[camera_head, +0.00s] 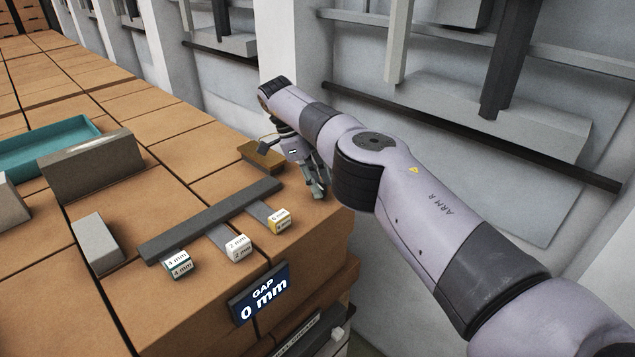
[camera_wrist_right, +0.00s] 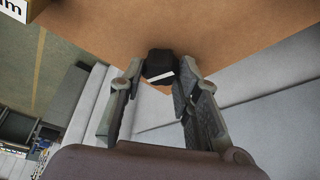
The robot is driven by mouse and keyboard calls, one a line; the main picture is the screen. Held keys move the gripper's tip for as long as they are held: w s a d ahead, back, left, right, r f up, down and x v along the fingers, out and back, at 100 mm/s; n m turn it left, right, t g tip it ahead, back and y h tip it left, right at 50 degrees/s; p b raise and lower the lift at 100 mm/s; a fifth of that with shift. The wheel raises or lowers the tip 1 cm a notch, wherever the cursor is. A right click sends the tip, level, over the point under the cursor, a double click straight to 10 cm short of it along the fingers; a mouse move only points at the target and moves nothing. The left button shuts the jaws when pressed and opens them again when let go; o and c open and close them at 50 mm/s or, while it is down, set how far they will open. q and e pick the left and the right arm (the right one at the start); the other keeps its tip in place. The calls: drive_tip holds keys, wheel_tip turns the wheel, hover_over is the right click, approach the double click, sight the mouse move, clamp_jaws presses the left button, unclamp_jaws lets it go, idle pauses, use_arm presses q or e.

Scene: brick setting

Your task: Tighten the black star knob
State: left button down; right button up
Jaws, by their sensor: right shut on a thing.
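The black star knob (camera_wrist_right: 158,64) shows in the right wrist view between my fingertips, with a white mark on it. My right gripper (camera_wrist_right: 158,78) is shut on it, one finger on each side. In the head view my right gripper (camera_head: 316,188) points down at the right edge of the brick-coloured top, and the knob is hidden there by the fingers and arm. A blue sign (camera_head: 262,293) on the front edge reads "GAP 0 mm". My left gripper is in neither view.
A dark grey bar (camera_head: 212,221) lies left of my gripper, with tagged gauges marked 4 mm (camera_head: 178,264), 2 mm (camera_head: 238,247) and one yellow-edged (camera_head: 280,220). Grey blocks (camera_head: 97,243) and a teal tray (camera_head: 90,133) stand further left. A brown block (camera_head: 258,154) sits behind.

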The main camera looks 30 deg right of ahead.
drive_tip(key=shift+r, duration=0.1)
drive_tip(key=o, duration=1.1)
drive_tip(key=shift+o, duration=0.2)
drive_tip(key=shift+n, duration=0.4)
